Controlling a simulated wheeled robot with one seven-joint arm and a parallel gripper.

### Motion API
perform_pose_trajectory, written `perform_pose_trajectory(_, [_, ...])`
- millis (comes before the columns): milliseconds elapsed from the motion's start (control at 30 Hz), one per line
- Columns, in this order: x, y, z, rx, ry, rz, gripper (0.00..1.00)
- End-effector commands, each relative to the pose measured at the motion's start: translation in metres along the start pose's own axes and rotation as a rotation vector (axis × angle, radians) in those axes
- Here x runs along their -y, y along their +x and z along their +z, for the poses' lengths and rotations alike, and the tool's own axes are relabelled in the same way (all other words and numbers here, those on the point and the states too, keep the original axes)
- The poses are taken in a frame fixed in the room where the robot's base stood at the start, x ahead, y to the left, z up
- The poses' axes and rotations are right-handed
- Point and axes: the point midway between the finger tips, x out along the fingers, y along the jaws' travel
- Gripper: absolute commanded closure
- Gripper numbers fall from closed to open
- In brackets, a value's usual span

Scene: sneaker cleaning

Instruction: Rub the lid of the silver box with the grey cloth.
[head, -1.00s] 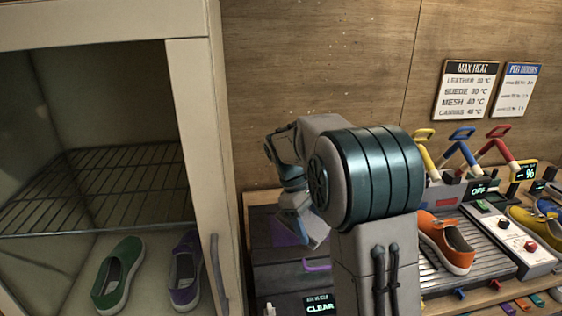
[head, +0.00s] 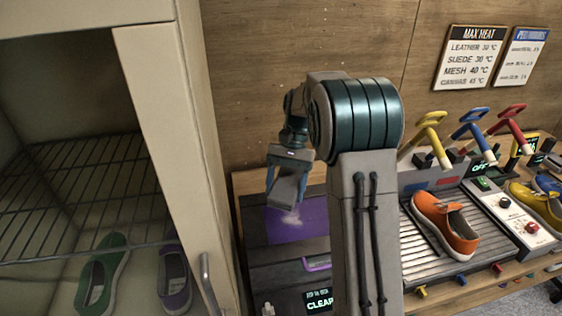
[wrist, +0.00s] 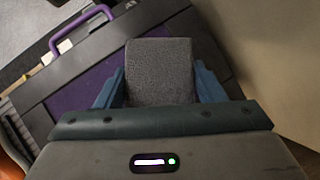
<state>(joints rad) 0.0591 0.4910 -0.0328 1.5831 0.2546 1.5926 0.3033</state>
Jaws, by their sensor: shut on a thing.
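My gripper (head: 288,190) is shut on a grey cloth pad (wrist: 160,70), which sits between its blue fingers in the wrist view. It points down over a dark grey box (head: 285,255) with a purple panel (head: 310,226) on top and a purple handle (head: 316,264) at the front. The box, its purple panel (wrist: 72,97) and handle (wrist: 80,30) also show in the wrist view. A pale smudge (head: 290,219) lies on the panel just below the pad. I cannot tell whether the pad touches the panel. No box that is plainly silver shows.
An open cream cabinet (head: 160,130) stands close at the left, with green (head: 103,275) and purple (head: 175,280) shoes inside. At the right are an orange shoe (head: 445,225) on a ribbed rack and several coloured levers. A small display (head: 319,300) reads "CLEAR".

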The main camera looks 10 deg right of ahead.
Motion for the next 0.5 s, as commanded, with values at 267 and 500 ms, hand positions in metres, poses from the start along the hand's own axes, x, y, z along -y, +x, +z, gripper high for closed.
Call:
perform_pose_trajectory(267, [0.013, -0.032, 0.006, 0.049, 0.598, -0.456, 0.74])
perform_pose_trajectory(500, [0.018, -0.048, 0.002, 0.059, 0.825, -0.653, 0.74])
